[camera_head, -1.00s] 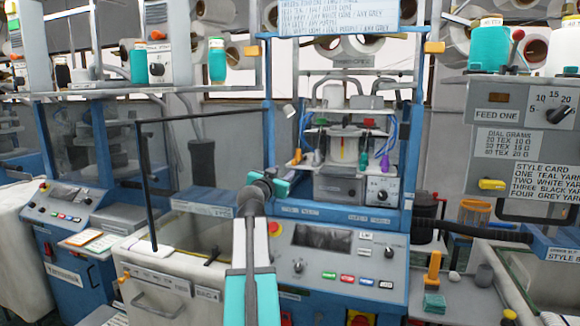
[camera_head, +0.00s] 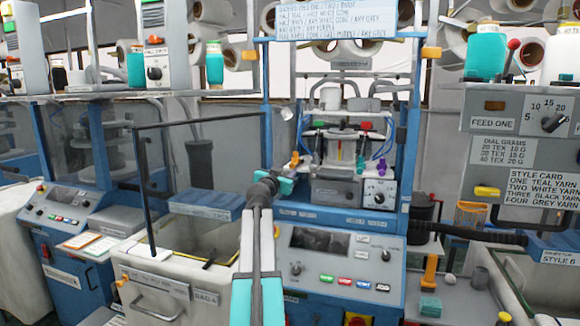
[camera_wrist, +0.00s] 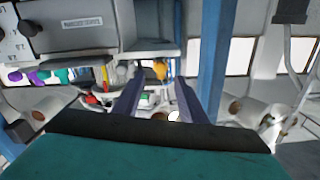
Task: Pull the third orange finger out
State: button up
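A small orange finger (camera_head: 294,159) hangs at the left end of the lower rack in the blue-framed knitting machine. An orange piece also shows in the wrist view (camera_wrist: 160,69), just beyond and between my fingertips, apart from them. I cannot tell which number in the row it is.
A blue post (camera_wrist: 216,60) rises close to the right of my gripper in the wrist view. The grey box (camera_head: 334,190) and control panel (camera_head: 318,240) are near. An open bin (camera_head: 205,245) lies left. Orange knobs (camera_head: 431,53) sit on the frame.

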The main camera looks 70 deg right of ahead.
aim_at(292, 166)
jog(key=shift+w+d+p, duration=0.15)
jog(key=shift+d+p, duration=0.8)
jog(key=shift+d, duration=2.45)
grip_shut()
